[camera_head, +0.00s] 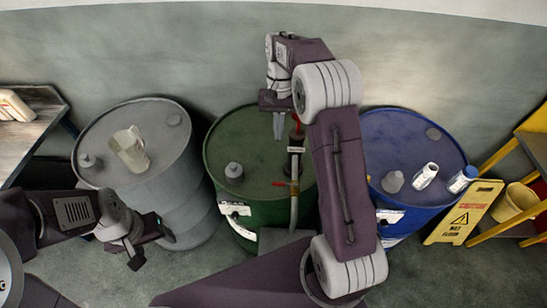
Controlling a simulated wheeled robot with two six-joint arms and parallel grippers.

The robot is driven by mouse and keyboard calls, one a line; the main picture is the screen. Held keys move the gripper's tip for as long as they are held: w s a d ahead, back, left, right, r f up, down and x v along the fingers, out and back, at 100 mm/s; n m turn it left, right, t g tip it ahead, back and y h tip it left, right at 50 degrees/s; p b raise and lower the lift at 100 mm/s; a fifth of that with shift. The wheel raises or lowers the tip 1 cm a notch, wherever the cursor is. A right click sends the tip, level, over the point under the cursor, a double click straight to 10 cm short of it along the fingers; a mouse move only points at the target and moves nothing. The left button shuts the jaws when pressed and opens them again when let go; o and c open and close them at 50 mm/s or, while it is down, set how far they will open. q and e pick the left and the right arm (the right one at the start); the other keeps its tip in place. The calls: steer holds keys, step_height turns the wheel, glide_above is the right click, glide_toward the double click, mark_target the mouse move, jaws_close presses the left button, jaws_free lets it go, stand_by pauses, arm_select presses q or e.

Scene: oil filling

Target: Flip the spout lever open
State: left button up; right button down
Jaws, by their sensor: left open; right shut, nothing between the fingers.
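A green barrel (218,150) stands in the middle against the wall. A thin upright metal pipe (294,170) with a dark fitting rises at its right side. A red piece (297,128) shows at the pipe's top and a small red piece (279,184) lower beside it; I cannot tell which is the spout lever. My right gripper (278,136) is shut and empty, fingers down, just left of the pipe top; contact cannot be told. My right arm hides the barrel's right edge. My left gripper (153,246) is open and empty, low in front of the grey barrel (190,185).
The blue barrel (400,140) at right carries two white bottles (425,176). A yellow wet-floor sign (464,214) and yellow rack (535,150) stand further right. A table (30,135) is at far left.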

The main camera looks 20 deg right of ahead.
steer(key=s+r, duration=0.1)
steer(key=s, duration=0.3)
steer(key=p, duration=0.3)
glide_toward(283, 184)
step_height(283, 184, down, 7)
steer(key=w+a, duration=0.1)
arm_select(q)
steer(key=r, duration=0.1)
steer(key=s+r, duration=0.1)
steer(key=r, duration=0.1)
steer(key=shift+s+r, duration=0.25)
steer(key=shift+s, duration=0.1)
steer(key=shift+s, duration=0.15)
arm_select(e)
steer(key=shift+s+r, duration=0.1)
steer(key=shift+a+n, duration=0.2)
steer(key=shift+n, duration=0.2)
steer(key=shift+s, duration=0.15)
